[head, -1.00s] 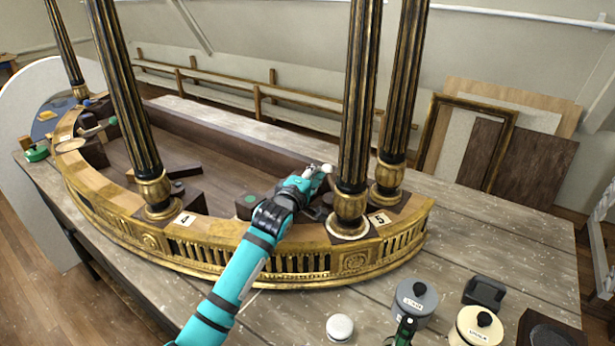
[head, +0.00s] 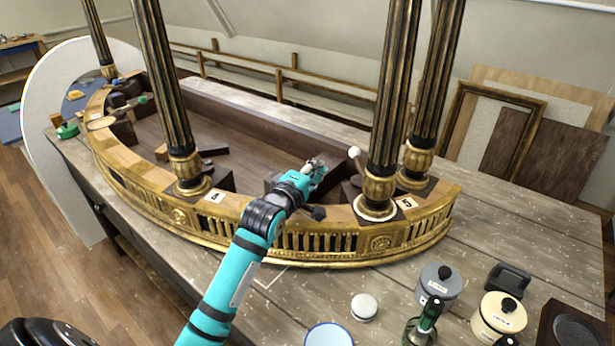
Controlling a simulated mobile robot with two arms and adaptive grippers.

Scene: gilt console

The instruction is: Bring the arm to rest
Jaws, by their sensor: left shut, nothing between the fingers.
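My left arm, teal and black, reaches up from the bottom of the head view over the front rim of the gilt console (head: 272,232). My left gripper (head: 317,165) is shut and empty above the console's recessed inside, just left of the fluted column by label 5 (head: 408,202). A small white ball-shaped knob (head: 354,152) shows to its right, with a gap between them. The gripper hides part of the dark blocks behind it. My right gripper is not in view.
Black-and-gilt columns, such as the one by label 4 (head: 163,85), stand up close around the arm. Bare tabletop lies right of the console.

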